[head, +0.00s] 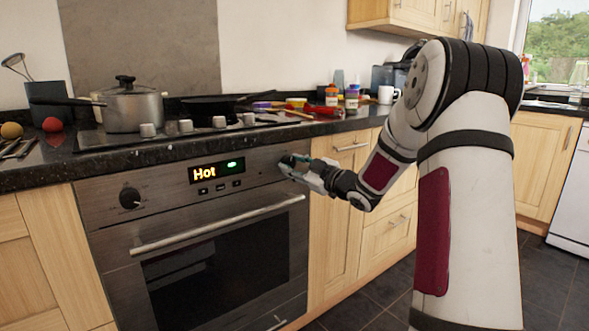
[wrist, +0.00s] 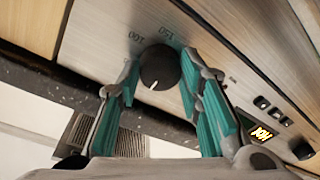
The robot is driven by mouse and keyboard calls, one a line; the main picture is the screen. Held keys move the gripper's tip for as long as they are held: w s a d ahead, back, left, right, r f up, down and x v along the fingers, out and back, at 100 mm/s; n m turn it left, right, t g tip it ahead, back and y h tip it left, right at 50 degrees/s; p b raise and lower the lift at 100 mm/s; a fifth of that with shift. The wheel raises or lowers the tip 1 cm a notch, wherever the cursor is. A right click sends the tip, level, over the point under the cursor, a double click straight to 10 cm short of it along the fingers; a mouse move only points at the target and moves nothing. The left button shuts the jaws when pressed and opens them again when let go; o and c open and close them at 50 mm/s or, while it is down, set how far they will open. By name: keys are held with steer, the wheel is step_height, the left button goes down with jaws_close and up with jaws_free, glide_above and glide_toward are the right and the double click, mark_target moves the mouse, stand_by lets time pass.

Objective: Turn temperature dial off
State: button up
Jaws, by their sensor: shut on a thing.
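The temperature dial (wrist: 159,68) is a round black knob on the oven's steel front panel, with the numbers 100 and 150 printed beside it. Its white mark points toward the bottom of the wrist view. My gripper (wrist: 157,72) is shut on the dial, with one teal-padded finger on each side of it. In the head view my gripper (head: 288,164) is at the right end of the oven panel and hides the dial there. The oven display (head: 217,171) reads "Hot" beside a lit green patch.
Another black dial (head: 130,198) is at the panel's left end. The oven door handle (head: 220,225) runs below my gripper. The dark counter edge is just above the panel, and a pot (head: 133,107) and a pan (head: 215,105) stand on the hob.

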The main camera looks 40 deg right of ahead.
stand_by(0.4)
steer(key=o, duration=1.2)
steer(key=shift+c, duration=0.2)
steer(key=s+d, duration=0.1)
steer(key=s, duration=1.1)
steer(key=shift+d+f, duration=0.25)
steer(key=shift+d, duration=0.05)
steer(key=shift+w, duration=0.1)
